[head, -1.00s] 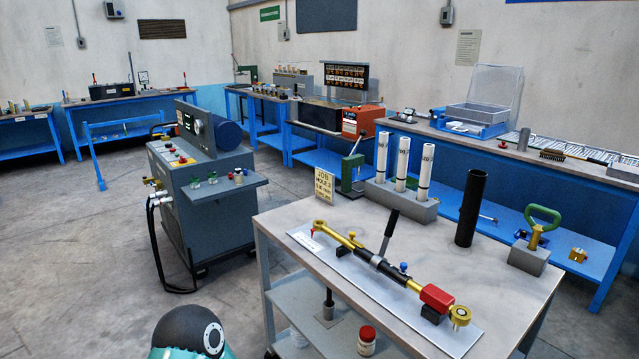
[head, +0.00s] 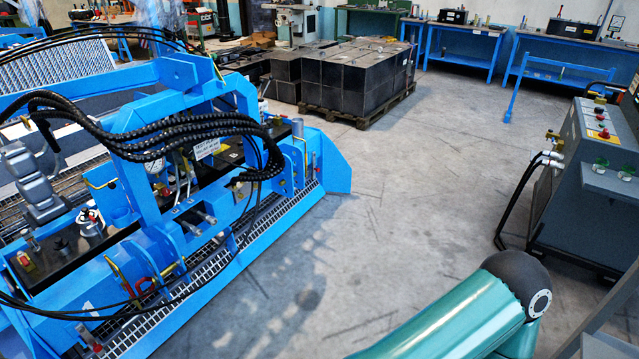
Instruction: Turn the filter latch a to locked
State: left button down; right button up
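I cannot pick out filter latch a in the head view. A large blue machine (head: 150,225) with black hoses fills the left side; small levers and fittings on it are too small to tell apart. A grey power unit (head: 590,180) with red and green knobs stands at the right edge, partly cut off. Neither of my grippers is in view. Only a teal link of my own arm shows at the bottom right.
Open concrete floor (head: 400,190) lies between the blue machine and the grey unit. Dark crates (head: 360,80) sit on a pallet behind. Blue workbenches (head: 465,40) line the back wall. A hose lies on the floor by the grey unit.

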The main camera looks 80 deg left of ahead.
aim_at(95, 222)
jog(key=z, duration=0.15)
jog(key=i, duration=0.25)
jog(key=u, duration=3.45)
jog(key=i, duration=0.3)
jog(key=u, duration=1.3)
jog(key=i, duration=1.6)
jog(key=z, duration=0.4)
